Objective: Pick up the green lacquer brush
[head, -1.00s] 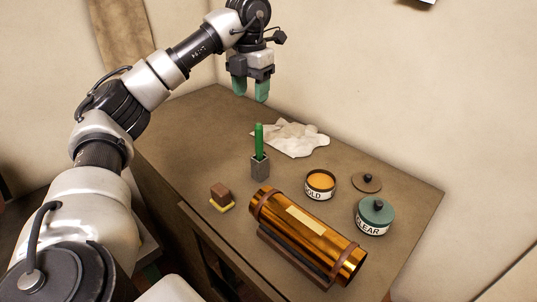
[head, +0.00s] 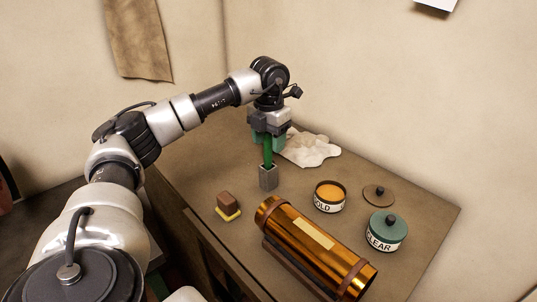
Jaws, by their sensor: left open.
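The green lacquer brush (head: 267,155) stands upright in a small grey holder (head: 268,179) toward the back left of the bench. Only its green handle shows; its lower end is hidden inside the holder. My left gripper (head: 268,143) points down over the brush, with its green fingers open at the top of the handle. The gripper body hides the handle's top end. I cannot tell whether the fingers touch the handle. My right gripper is not in view.
A crumpled white cloth (head: 312,150) lies just right of the gripper. An open GOLD tin (head: 329,197), a loose lid (head: 378,195) and a closed CLEAR tin (head: 386,232) stand to the right. A brass cylinder (head: 300,240) on a cradle lies in front; a brown-and-yellow block (head: 228,206) sits left.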

